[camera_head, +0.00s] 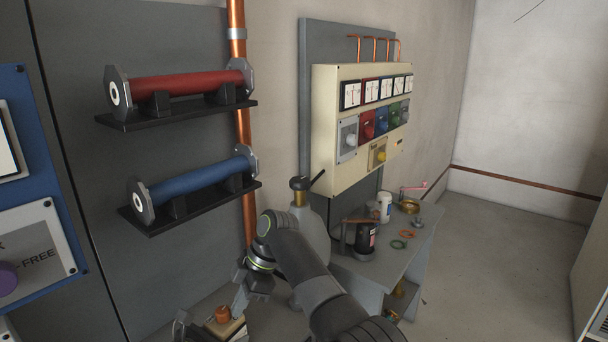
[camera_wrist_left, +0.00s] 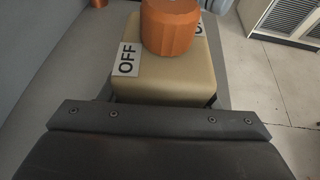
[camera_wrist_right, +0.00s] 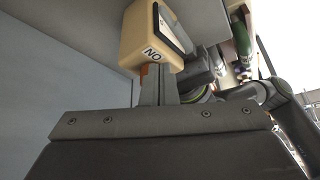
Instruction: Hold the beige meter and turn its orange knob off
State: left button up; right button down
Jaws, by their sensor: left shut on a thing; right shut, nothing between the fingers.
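The beige meter (camera_head: 238,330) is at the bottom edge of the head view, with its orange knob (camera_head: 222,314) on top. In the left wrist view the meter (camera_wrist_left: 165,88) fills the upper middle; its knob (camera_wrist_left: 169,27) stands beside an OFF label, and a second label is partly hidden. My left gripper (camera_head: 183,325) is shut on the meter; its finger contact is mostly hidden. My right gripper (camera_head: 238,302) is shut and empty close to the knob. In the right wrist view its fingers (camera_wrist_right: 157,72) reach the ON-labelled side of the meter (camera_wrist_right: 140,38), covering most of the knob; contact is unclear.
A grey bench (camera_head: 385,262) with cans, rings and a brass dish stands to the right, under a beige meter panel (camera_head: 330,115). Shelves with a red cylinder (camera_head: 185,83) and a blue cylinder (camera_head: 198,184) are on the left wall. A copper pipe (camera_head: 243,130) runs down between.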

pick_arm(q)
jog(key=shift+d, duration=0.15)
pick_arm(e)
jog(key=shift+s+a, duration=0.1)
jog(key=shift+a, duration=0.45)
jog(key=shift+d, duration=0.25)
jog(key=shift+r, duration=0.2)
jog(key=r, duration=0.5)
jog(key=shift+d+r, duration=0.3)
jog(key=shift+r, duration=0.05)
jog(key=shift+d+f, duration=0.2)
jog(key=shift+f, duration=2.85)
